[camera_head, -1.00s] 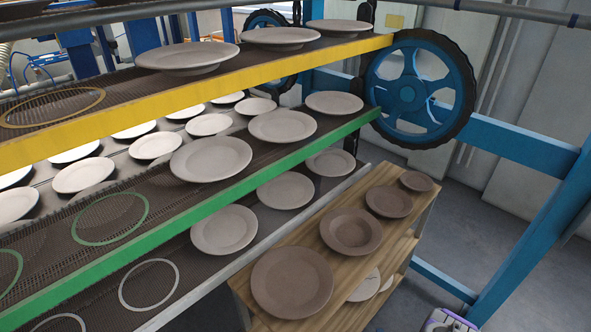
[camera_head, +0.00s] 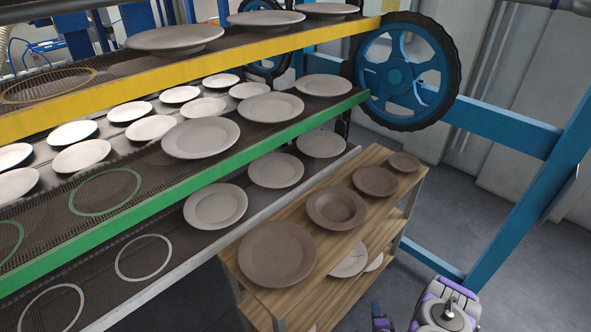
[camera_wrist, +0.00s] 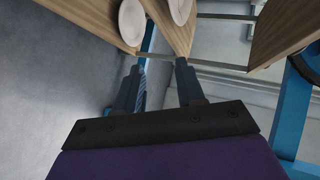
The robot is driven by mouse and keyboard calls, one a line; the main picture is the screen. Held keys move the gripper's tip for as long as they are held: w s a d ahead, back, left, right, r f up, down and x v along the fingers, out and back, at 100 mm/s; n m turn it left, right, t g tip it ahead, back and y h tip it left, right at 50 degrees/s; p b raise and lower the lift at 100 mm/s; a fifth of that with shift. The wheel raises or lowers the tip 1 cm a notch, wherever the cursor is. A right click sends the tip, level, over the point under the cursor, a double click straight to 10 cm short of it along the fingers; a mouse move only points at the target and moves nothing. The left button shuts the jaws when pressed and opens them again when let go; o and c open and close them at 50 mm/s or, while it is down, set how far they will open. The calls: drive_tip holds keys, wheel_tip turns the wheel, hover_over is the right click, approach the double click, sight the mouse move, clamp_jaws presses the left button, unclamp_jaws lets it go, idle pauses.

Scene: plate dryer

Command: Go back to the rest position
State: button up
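My gripper (camera_wrist: 158,66) shows in the wrist view with its two dark fingers spread apart and nothing between them. Beyond the fingers are a wooden shelf edge and two pale plates, one of them (camera_wrist: 132,22) at the upper left of the fingers. In the head view, part of my purple and white arm (camera_head: 446,308) shows at the bottom right, to the right of the wooden rack. The fingers cannot be made out clearly there.
The wooden rack (camera_head: 226,262) bears several brown plates on top and pale ones below. The dryer has yellow (camera_head: 120,88), green (camera_head: 150,205) and grey-edged tiers with pale plates and empty rings. A blue wheel (camera_head: 408,72) and blue frame bars stand right. Floor shows between them.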

drive_tip(key=w+a+r+n+g+y, duration=0.1)
drive_tip(key=w+a+r+n+g, duration=0.2)
drive_tip(key=r, duration=0.7)
drive_tip(key=w+a+r+n+g, duration=0.1)
drive_tip(key=w+r+n+g, duration=0.2)
drive_tip(key=w+r+n, duration=0.5)
drive_tip(key=s+a+r+n+g, duration=0.1)
drive_tip(key=s+a+r+g, duration=0.1)
drive_tip(key=s+r, duration=0.65)
drive_tip(key=s+a+r+n+g, duration=0.1)
drive_tip(key=s+a+r+g, duration=0.15)
drive_tip(key=s+r, duration=0.6)
drive_tip(key=s+a+r+n+g, duration=0.2)
drive_tip(key=s+r, duration=0.6)
drive_tip(key=s, duration=0.5)
drive_tip(key=s+a+r+n+g, duration=0.2)
drive_tip(key=s+a+r, duration=0.2)
drive_tip(key=s+r, duration=0.5)
drive_tip(key=s, duration=0.5)
drive_tip(key=shift+a+r, duration=0.2)
drive_tip(key=shift+a, duration=0.2)
drive_tip(key=shift+d+g, duration=0.15)
drive_tip(key=shift+g, duration=0.1)
